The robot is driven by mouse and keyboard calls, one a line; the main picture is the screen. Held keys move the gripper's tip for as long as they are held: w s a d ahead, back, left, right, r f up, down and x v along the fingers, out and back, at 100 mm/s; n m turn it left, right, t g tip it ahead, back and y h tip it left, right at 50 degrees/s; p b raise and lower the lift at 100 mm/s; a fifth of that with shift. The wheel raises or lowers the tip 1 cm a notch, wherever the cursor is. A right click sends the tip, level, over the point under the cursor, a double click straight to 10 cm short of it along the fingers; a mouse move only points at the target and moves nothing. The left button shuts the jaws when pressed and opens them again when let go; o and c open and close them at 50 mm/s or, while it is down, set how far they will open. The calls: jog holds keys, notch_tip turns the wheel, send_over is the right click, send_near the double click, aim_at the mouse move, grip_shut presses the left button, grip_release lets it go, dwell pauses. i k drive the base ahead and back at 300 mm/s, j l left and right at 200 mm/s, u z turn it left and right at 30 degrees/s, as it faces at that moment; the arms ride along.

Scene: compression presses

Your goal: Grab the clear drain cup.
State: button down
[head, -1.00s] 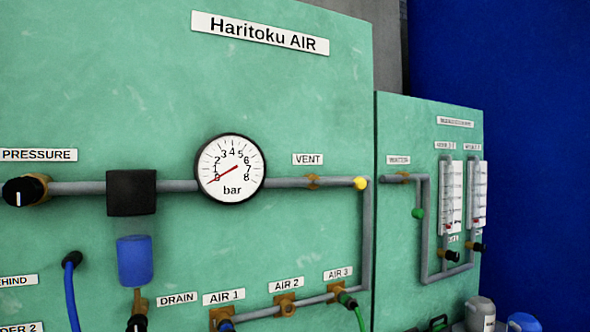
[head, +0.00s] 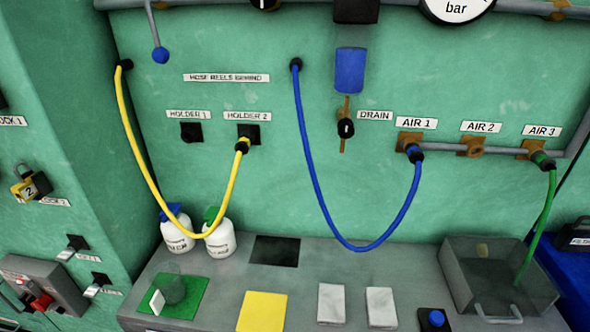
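The clear drain cup (head: 172,289) stands on a green mat (head: 188,305) at the left of the bench in the head view. It is see-through and hard to make out against the mat. A small white piece (head: 157,302) is beside it at its lower left. My gripper is not in the head view.
The grey bench (head: 220,284) holds a yellow pad (head: 262,312), two white pads (head: 331,302) and a clear bin (head: 448,277). Two white bottles (head: 219,241) stand behind the mat. A yellow hose (head: 137,167) and a blue hose (head: 315,198) hang in front of the green panel.

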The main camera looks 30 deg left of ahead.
aim_at(167, 279)
jog(key=k+u, duration=0.1)
jog(key=u, duration=1.75)
